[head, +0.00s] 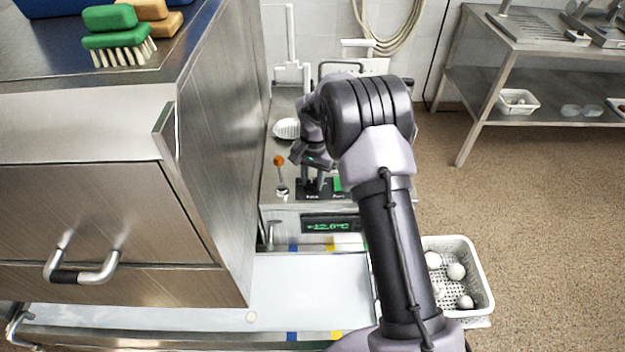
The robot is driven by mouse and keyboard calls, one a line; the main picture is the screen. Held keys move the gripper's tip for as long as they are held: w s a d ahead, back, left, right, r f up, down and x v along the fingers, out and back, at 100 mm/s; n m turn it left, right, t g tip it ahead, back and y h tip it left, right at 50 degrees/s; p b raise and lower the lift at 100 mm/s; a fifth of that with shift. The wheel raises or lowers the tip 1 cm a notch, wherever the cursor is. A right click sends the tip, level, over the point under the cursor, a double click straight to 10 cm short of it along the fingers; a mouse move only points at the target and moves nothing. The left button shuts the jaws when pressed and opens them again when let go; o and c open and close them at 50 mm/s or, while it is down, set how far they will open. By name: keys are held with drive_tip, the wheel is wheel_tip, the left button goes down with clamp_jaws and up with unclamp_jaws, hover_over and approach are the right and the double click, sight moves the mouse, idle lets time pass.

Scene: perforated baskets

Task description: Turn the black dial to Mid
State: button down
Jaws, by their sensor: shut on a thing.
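My gripper (315,185) is at the small black control panel (328,195) on the steel unit in the middle of the head view. It points down, and its dark fingers are shut on the black dial. The dial is hidden by the fingers, so I cannot tell which way it points. Small white labels on the panel are too small to read. A green button or patch (339,184) is just right of the fingers.
A lever with an orange knob (279,160) stands close left of my gripper. A green digital display (332,225) is below the panel. A steel cabinet (90,215) fills the left. A white perforated basket (482,283) with white balls is at lower right.

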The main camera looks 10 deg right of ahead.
sight(314, 183)
drive_tip(key=shift+m, duration=0.4)
drive_tip(key=c, duration=1.1)
unclamp_jaws()
drive_tip(key=shift+o, duration=0.2)
drive_tip(key=shift+r, duration=0.15)
wheel_tip(314, 183, up, 17)
drive_tip(key=p, duration=0.6)
drive_tip(key=shift+s+d, duration=0.15)
drive_tip(key=shift+d, duration=0.05)
drive_tip(key=shift+r, duration=0.1)
